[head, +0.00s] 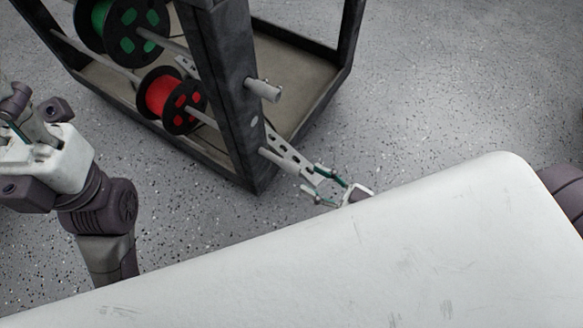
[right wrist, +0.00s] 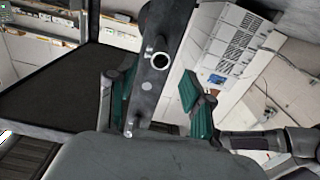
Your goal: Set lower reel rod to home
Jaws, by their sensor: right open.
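The lower reel rod (head: 207,119) carries the red reel (head: 163,93) and passes through the dark corner post (head: 222,80) of the reel rack. Its outer end sticks out of the post low down, and in the right wrist view a pale rod end (right wrist: 131,126) shows low on the post. My right gripper (head: 323,187) is open, with green finger pads, just outside the post at the lower rod's end. In the right wrist view its fingers (right wrist: 158,98) stand on either side of the post. I cannot tell whether they touch the rod.
The upper rod (head: 264,90) sticks out of the post above and carries a green reel (head: 125,25). It also shows as a ring (right wrist: 160,60) in the right wrist view. A white surface (head: 330,255) fills the front. Speckled floor (head: 440,80) is clear at right.

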